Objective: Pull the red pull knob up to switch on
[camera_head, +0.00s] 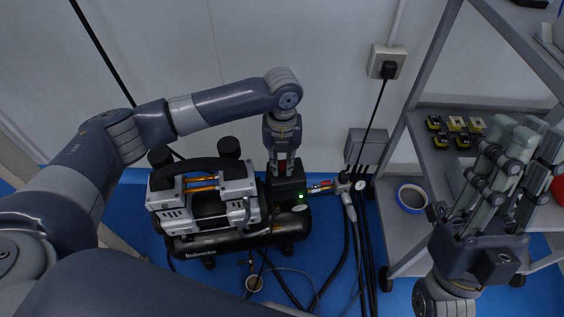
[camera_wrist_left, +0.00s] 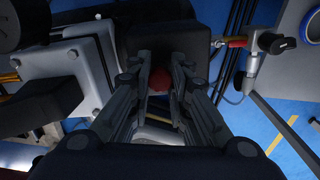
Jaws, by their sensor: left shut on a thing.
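The red pull knob (camera_wrist_left: 159,79) shows in the left wrist view between the two fingers of my left gripper (camera_wrist_left: 160,88). The fingers are shut on it from both sides. In the head view my left gripper (camera_head: 284,162) points down at the black switch box (camera_head: 286,184) on the right end of the compressor (camera_head: 205,205). A green light (camera_head: 301,195) glows on the box's front. The knob's height above the box is hard to judge. My right gripper (camera_head: 505,165) is raised at the right, with its fingers apart and nothing between them.
A hose fitting with a gauge (camera_head: 360,185) sits right of the switch box, with black hoses running down. A wall socket (camera_head: 387,62) holds a plug. A shelf rack (camera_head: 400,190) carries yellow-black parts (camera_head: 457,123) and a tape roll (camera_head: 412,198).

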